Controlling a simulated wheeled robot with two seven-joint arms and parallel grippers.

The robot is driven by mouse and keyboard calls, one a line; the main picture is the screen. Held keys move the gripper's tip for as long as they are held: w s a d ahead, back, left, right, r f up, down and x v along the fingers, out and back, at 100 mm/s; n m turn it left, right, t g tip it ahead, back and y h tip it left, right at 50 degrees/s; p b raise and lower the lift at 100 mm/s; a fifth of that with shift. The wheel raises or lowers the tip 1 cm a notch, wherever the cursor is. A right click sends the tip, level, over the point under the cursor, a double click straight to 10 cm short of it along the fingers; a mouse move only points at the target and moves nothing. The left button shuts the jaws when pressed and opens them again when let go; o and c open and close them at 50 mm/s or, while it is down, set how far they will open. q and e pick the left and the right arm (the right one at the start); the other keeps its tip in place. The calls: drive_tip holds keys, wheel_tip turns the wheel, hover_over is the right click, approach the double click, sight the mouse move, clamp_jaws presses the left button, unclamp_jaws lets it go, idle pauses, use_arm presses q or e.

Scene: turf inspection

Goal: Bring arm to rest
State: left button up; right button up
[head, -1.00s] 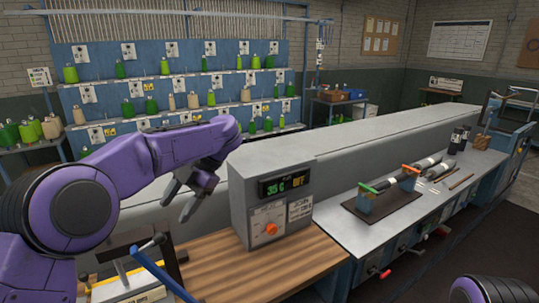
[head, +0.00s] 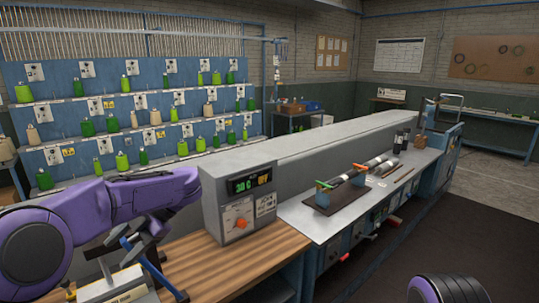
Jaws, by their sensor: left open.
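My left gripper (head: 146,240) hangs below the end of my purple left arm at the lower left of the head view. It is open, with grey fingers and nothing seen between them. It is left of a grey control box (head: 212,206) with a green display and an orange knob (head: 240,224). The box stands on a wooden worktop (head: 240,268). The fingers overlap a blue-handled tool in the picture, so I cannot tell the gap between them. Only a dark, purple-edged part of my right arm shows at the bottom right; its gripper is out of view.
A pale label block (head: 118,284) stands below the left gripper. A long grey bench (head: 310,228) runs right, with a dark rack (head: 335,197) holding rods and green and orange handles. Blue shelves (head: 70,157) with several yarn cones stand behind. Dark floor is open at right.

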use_arm(q)
drive_tip(key=s+a+f+m+t+y, duration=0.25)
drive_tip(key=f+m+t, duration=0.55)
drive_tip(key=f, duration=0.5)
drive_tip(key=s+a+f+m+t+y, duration=0.25)
drive_tip(key=f+m+t, duration=0.25)
drive_tip(key=f+m, duration=0.65)
drive_tip(key=s+d+f+m+g+h, duration=0.25)
drive_tip(key=s+d+f+h, duration=0.2)
drive_tip(key=s+f, duration=0.65)
drive_tip(key=s+d+f+m+g+h, duration=0.2)
drive_tip(key=s+d+f+m+h, duration=0.3)
drive_tip(key=s, duration=1.1)
wheel_tip(320, 180, down, 14)
drive_tip(key=a+n+h+b, duration=0.1)
drive_tip(key=a+b, duration=0.1)
drive_tip(key=b, duration=1.2)
drive_tip(key=shift+s+n, duration=0.4)
drive_tip(key=shift+s, duration=0.05)
